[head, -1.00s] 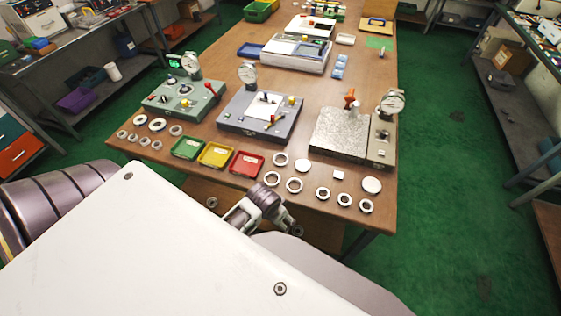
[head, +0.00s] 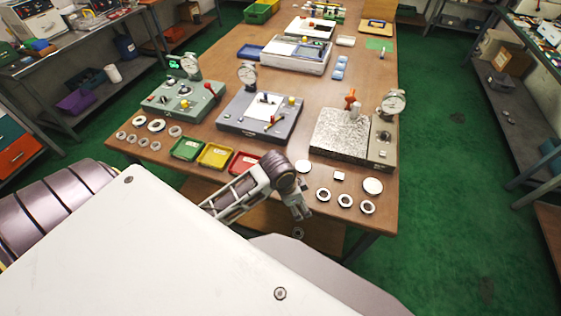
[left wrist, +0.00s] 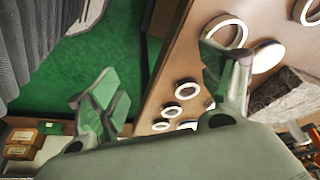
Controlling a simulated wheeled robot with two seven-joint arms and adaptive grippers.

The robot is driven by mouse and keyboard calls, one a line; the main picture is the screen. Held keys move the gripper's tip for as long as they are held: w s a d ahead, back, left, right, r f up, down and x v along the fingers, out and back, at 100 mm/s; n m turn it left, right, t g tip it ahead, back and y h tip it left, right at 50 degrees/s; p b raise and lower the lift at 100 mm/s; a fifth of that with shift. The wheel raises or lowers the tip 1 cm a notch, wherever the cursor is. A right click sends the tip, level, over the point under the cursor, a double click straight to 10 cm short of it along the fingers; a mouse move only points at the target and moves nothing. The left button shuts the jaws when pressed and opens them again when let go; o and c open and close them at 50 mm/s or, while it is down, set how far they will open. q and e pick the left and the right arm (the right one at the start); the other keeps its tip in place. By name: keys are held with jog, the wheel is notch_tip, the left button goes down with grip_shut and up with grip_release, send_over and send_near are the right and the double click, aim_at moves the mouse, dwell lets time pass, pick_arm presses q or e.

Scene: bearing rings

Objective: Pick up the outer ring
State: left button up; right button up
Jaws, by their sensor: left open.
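Several metal rings lie on the wooden table (head: 290,105), and I cannot tell which one is the outer ring. In the head view, a group including one ring (head: 317,195) is near the front right corner. Another group with larger rings (head: 157,119) is at the front left. My left gripper (head: 301,212) is at the table's front edge, pointing down, left of the right-hand rings. In the left wrist view, the open left gripper (left wrist: 162,78) has nothing between its fingers. A large ring (left wrist: 228,16) shows just beyond its right finger. My right gripper is not in view.
Green (head: 186,148), yellow (head: 215,155) and red (head: 243,163) trays sit along the front. Gauge stands, a grey one (head: 258,125) and a granite one (head: 338,133), stand behind. A plain disc (head: 372,186) lies at the right.

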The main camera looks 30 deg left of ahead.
pick_arm(q)
jog(key=w+m, duration=0.1)
jog(key=w+a+m, duration=0.1)
jog(key=w, duration=0.1)
jog(key=w+m+g, duration=0.1)
jog(key=shift+w+a, duration=0.3)
jog(key=shift+a, duration=0.1)
jog(key=w+a, duration=0.1)
jog(key=w+a+m, duration=0.1)
jog(key=w+a+r+m, duration=0.1)
jog(key=a, duration=0.1)
jog(key=shift+w+g, duration=0.35)
jog(key=shift+g, duration=0.05)
jog(key=w+a+r+m, duration=0.1)
jog(key=w+a+r, duration=0.2)
jog(key=a, duration=0.4)
jog(key=w+a+r+m, duration=0.1)
jog(key=w+a+r, duration=0.3)
jog(key=a, duration=0.3)
jog(key=shift+w+r+g, duration=0.15)
jog(key=shift+r+g, duration=0.25)
jog(key=shift+d+f, duration=0.1)
jog(key=shift+f, duration=0.05)
